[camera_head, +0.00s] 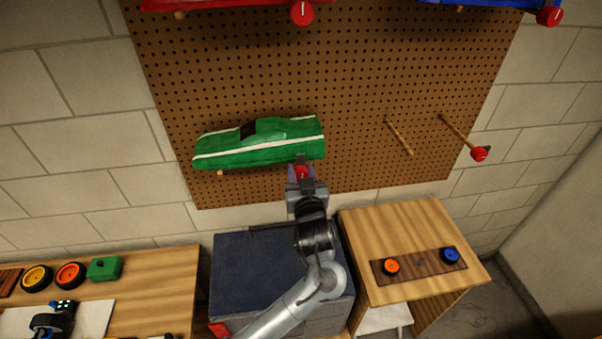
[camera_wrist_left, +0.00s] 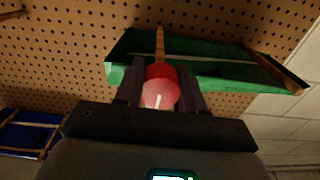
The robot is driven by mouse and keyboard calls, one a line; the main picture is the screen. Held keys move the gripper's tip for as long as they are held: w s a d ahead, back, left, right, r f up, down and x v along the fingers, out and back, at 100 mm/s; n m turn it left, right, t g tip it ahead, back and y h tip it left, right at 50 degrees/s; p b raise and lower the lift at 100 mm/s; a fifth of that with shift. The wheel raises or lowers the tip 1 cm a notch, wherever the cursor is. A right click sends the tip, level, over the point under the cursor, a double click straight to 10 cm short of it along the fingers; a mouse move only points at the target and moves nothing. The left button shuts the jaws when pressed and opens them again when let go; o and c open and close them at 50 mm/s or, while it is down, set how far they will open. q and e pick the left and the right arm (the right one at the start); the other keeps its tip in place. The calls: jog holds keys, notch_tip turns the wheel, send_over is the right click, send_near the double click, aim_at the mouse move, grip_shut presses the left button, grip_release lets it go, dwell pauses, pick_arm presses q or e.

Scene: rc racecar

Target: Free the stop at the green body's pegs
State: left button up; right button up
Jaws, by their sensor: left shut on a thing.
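The green body (camera_head: 262,145), a car shell with white stripes, hangs on the pegboard in the head view. It also shows in the left wrist view (camera_wrist_left: 215,70), with a wooden peg (camera_wrist_left: 159,45) running under it. My left gripper (camera_head: 302,172) is at the right end of the body, just below it. Its fingers are shut on a round red stop (camera_wrist_left: 161,88), which sits at the near end of that peg. A second peg end (camera_head: 220,173) shows under the body's left end. My right gripper is not in view.
Two bare pegs stick out to the right, one with a red stop (camera_head: 479,153). Red and blue bodies hang above, with a red stop (camera_head: 301,13). A dark blue box (camera_head: 262,265) and wooden cabinet (camera_head: 400,225) stand below; a bench (camera_head: 150,290) holds wheels.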

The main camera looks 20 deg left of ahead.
pick_arm(q)
jog(key=shift+f, duration=0.2)
jog(key=m, duration=0.8)
jog(key=shift+a+m, duration=0.15)
jog(key=shift+m, duration=0.25)
jog(key=m, duration=0.6)
jog(key=shift+s, duration=0.1)
jog(key=shift+r+m, duration=0.15)
jog(key=shift+m, duration=1.35)
